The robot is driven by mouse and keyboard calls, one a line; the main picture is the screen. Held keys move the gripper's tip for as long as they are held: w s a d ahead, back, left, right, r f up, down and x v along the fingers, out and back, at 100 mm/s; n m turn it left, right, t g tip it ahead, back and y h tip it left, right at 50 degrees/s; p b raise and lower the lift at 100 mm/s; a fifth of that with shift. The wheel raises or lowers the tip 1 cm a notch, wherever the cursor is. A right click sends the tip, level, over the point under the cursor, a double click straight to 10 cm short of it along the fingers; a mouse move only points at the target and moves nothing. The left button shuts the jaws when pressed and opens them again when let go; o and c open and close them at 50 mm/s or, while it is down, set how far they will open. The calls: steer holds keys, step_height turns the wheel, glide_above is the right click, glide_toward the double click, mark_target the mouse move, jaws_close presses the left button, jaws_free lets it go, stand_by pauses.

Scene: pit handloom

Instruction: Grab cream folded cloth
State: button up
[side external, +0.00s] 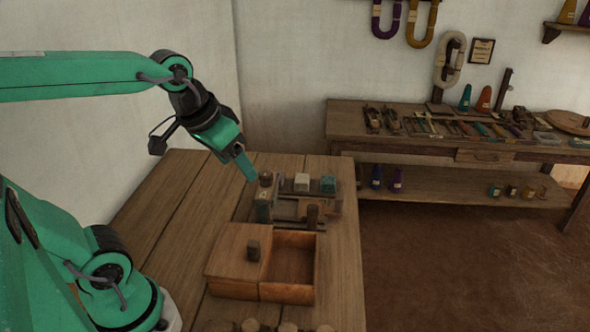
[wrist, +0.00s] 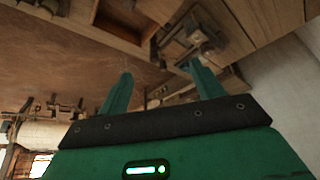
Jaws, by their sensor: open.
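A small cream block-like thing, which looks like the cream folded cloth (side external: 302,182), sits on a dark wooden rack (side external: 288,209) on the table in the side view. A teal folded piece (side external: 328,185) sits just right of it. My gripper (side external: 251,178) points down to the left of the cloth, apart from it and slightly above the rack's left end. In the wrist view my gripper (wrist: 158,71) shows two teal fingers spread apart with nothing between them. I cannot make out the cloth in the wrist view.
A wooden box (side external: 234,250) with an open compartment and a knobbed lid stands in front of the rack. Dark upright posts rise at the rack's left end and front. Spools line the near edge. The table (side external: 168,215) is bare at left. A tool bench (side external: 345,122) stands behind right.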

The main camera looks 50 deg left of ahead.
steer(key=w+a+n+g, duration=0.1)
steer(key=w+a+n, duration=0.15)
steer(key=w, duration=0.75)
steer(key=n+g, duration=0.4)
steer(key=n, duration=0.1)
glide_above(302, 181)
step_height(302, 181, down, 17)
steer(key=shift+a+f+n, duration=0.2)
steer(key=shift+f+n, duration=0.05)
steer(key=shift+f, duration=0.15)
steer(key=shift+d+f, duration=0.15)
steer(key=shift+f, duration=3.75)
steer(key=c, duration=1.1)
steer(key=shift+o, duration=0.2)
